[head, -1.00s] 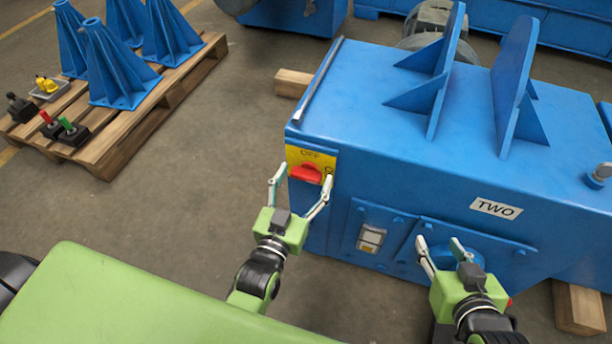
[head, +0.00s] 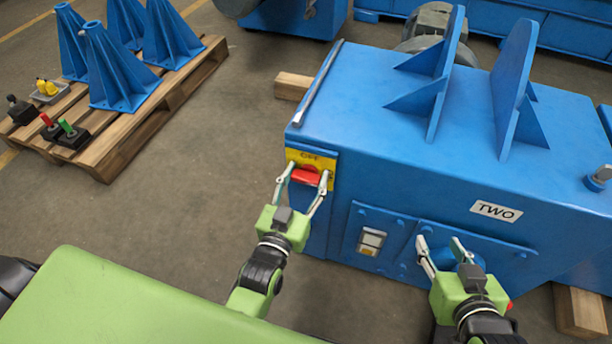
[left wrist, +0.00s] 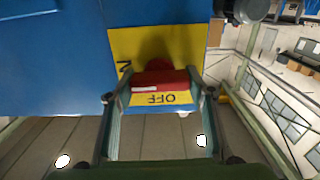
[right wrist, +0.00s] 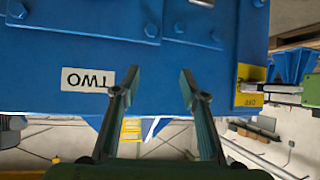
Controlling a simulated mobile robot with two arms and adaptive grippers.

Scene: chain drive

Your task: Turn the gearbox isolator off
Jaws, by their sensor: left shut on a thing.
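The gearbox isolator is a red handle (head: 306,177) on a yellow plate (head: 318,159) at the left corner of the blue machine's front. OFF is printed along the plate's upper edge in the head view. My left gripper (head: 304,182) is shut on the red handle, one finger at each end. In the left wrist view the handle (left wrist: 160,80) sits between the fingers, in front of the yellow plate (left wrist: 135,45), with OFF lettering just below it. My right gripper (head: 438,244) is open and empty before the machine's front; it also shows open in the right wrist view (right wrist: 160,75).
The blue machine (head: 400,150) carries a TWO label (head: 496,210) and a switch box (head: 371,240). A wooden pallet (head: 120,150) with blue stands (head: 115,65) and small levers is at the back left. The floor between pallet and machine is clear.

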